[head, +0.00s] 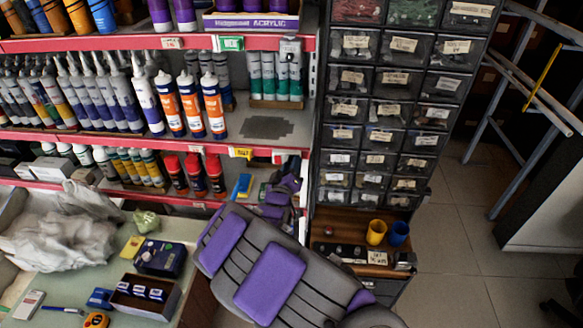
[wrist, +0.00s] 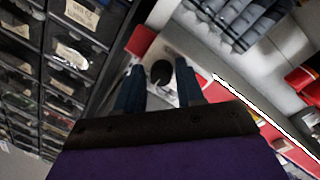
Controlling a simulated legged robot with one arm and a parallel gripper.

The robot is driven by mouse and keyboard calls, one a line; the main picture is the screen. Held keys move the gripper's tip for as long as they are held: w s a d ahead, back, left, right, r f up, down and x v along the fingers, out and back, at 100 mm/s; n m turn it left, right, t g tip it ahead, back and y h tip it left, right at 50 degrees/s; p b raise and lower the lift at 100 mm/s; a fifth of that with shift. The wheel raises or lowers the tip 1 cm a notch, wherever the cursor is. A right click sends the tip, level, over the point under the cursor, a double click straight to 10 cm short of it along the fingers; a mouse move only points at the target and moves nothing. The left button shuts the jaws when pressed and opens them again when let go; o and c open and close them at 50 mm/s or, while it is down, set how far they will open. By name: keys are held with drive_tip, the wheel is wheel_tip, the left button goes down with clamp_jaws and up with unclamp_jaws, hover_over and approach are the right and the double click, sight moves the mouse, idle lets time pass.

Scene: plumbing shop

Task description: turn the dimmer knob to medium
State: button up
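In the head view my gripper (head: 291,166) is below the dimmer, in front of the lower shelves. The knob's marking is too small to read.
Shelves of tubes and bottles (head: 190,104) stand on the left. A black drawer cabinet (head: 385,120) stands close on the right, with yellow (head: 376,232) and blue (head: 399,234) cups below. A counter (head: 50,262) holds small items. Open floor (head: 465,240) lies at right.

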drive_tip(key=shift+a, duration=0.6)
drive_tip(key=shift+d, duration=0.45)
drive_tip(key=shift+c, duration=1.2)
clamp_jaws()
drive_tip(key=shift+m, duration=0.4)
drive_tip(key=shift+r+m+g+y+b, duration=0.1)
drive_tip(key=shift+m+g+y+b, duration=0.35)
drive_tip(key=shift+m+b, duration=2.45)
drive_tip(key=shift+r+m+g+y+b, duration=0.15)
drive_tip(key=shift+m+y+b, duration=0.7)
drive_tip(key=shift+m, duration=3.95)
drive_tip(key=shift+f, duration=0.1)
